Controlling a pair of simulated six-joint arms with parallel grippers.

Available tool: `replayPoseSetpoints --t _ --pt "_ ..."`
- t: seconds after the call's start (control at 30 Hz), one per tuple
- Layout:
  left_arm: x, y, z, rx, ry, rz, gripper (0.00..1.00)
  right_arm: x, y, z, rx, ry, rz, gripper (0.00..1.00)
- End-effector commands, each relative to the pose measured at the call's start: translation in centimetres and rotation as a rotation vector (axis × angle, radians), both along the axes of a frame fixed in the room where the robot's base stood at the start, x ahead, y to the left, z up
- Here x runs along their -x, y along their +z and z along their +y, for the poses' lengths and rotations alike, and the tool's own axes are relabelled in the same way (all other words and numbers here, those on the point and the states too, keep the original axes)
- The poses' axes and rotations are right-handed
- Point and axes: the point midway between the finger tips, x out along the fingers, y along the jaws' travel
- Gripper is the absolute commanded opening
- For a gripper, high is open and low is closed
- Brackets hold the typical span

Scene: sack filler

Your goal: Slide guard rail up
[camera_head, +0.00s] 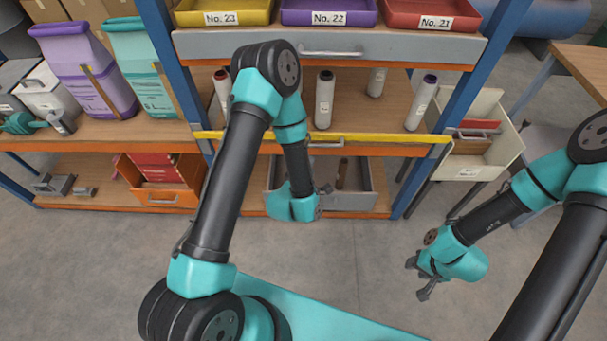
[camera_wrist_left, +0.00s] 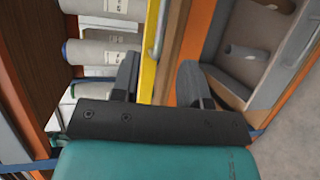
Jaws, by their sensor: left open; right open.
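The yellow guard rail (camera_head: 400,137) runs across the front of the middle shelf, with a grey handle (camera_head: 326,143) near its middle. My left gripper (camera_head: 322,192) is in front of the shelf, below the rail in the head view, its fingers mostly hidden by its own wrist. In the left wrist view the open fingers (camera_wrist_left: 158,72) point at the rail (camera_wrist_left: 148,62), one on each side of it in the picture; the handle (camera_wrist_left: 157,35) lies beyond. I cannot tell any contact. My right gripper (camera_head: 416,279) is open and empty over the floor.
White cylinders (camera_head: 324,104) stand on the shelf behind the rail. A grey drawer (camera_head: 372,196) and an orange bin (camera_head: 160,197) sit below. A cream bin (camera_head: 490,165) is right of the blue post (camera_head: 460,100). Floor is clear around my right gripper.

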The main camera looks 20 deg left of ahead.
Motion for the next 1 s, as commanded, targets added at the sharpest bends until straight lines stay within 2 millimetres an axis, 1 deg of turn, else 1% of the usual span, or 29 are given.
replayPoseSetpoints --t 0.03,0.1,0.2,0.3,0.83,1.0 --pt "1.0 0.1 0.1 0.0 -0.001 0.003 0.41 0.0 0.0 0.0 0.0 0.0 0.0 0.43" --pt "2.0 0.3 0.1 0.0 -0.001 0.003 0.41 0.0 0.0 0.0 0.0 0.0 0.0 0.43" --pt "3.1 0.6 0.2 0.0 0.0 0.001 0.41 0.0 0.0 0.0 0.0 0.0 0.0 0.43" --pt "3.7 0.7 0.3 0.0 0.0 0.0 0.41 0.0 0.0 0.0 0.0 0.0 0.0 0.43" --pt "3.9 0.8 0.3 -0.002 0.0 0.001 0.41 0.0 0.0 0.0 0.0 0.0 0.0 0.43" --pt "3.9 0.0 0.5 -0.052 -0.021 0.049 0.41 0.0 0.0 0.0 0.0 0.0 0.0 0.43"
